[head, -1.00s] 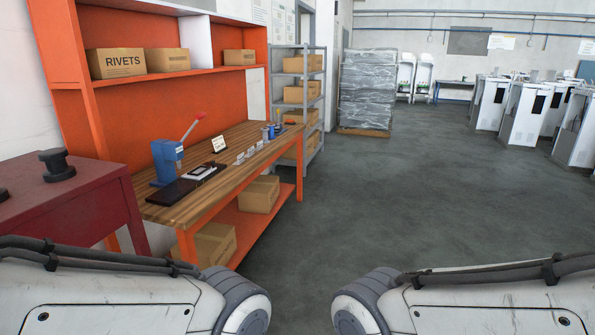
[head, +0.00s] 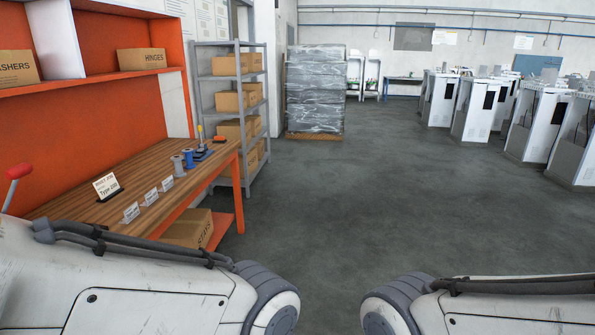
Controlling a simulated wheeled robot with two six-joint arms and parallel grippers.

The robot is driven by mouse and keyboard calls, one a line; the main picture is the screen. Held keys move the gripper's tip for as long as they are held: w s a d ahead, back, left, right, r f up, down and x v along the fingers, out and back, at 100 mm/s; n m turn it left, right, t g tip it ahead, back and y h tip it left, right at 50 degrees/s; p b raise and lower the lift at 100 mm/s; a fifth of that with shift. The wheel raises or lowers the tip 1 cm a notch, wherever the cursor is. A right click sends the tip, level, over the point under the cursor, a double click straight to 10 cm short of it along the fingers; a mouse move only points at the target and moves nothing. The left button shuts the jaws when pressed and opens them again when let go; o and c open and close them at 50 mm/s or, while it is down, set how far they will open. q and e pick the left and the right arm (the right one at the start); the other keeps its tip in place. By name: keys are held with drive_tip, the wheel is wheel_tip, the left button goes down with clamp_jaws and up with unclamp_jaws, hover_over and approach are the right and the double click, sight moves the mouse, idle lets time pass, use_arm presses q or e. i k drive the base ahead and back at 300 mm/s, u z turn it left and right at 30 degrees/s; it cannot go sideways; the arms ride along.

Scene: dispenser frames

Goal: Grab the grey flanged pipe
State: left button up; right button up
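I cannot make out a grey flanged pipe in the head view. The wooden workbench (head: 125,178) on the left holds blue-grey spool-like pieces (head: 183,162) and a small upright tool on a blue base (head: 201,149) near its far end. The pieces are too small to tell more. Parts of my two arms show along the bottom edge, but neither gripper is in view.
An orange shelf unit with boxes (head: 141,62) backs the bench. A grey rack (head: 238,105) and a wrapped pallet stack (head: 315,88) stand beyond. White machines (head: 477,108) line the right. The grey floor (head: 370,200) between is clear.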

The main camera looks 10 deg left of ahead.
sight(177, 159)
drive_tip(key=u, duration=0.2)
drive_tip(key=i, duration=1.9)
drive_tip(key=u, duration=1.3)
drive_tip(key=i, duration=1.4)
drive_tip(key=u, duration=0.7)
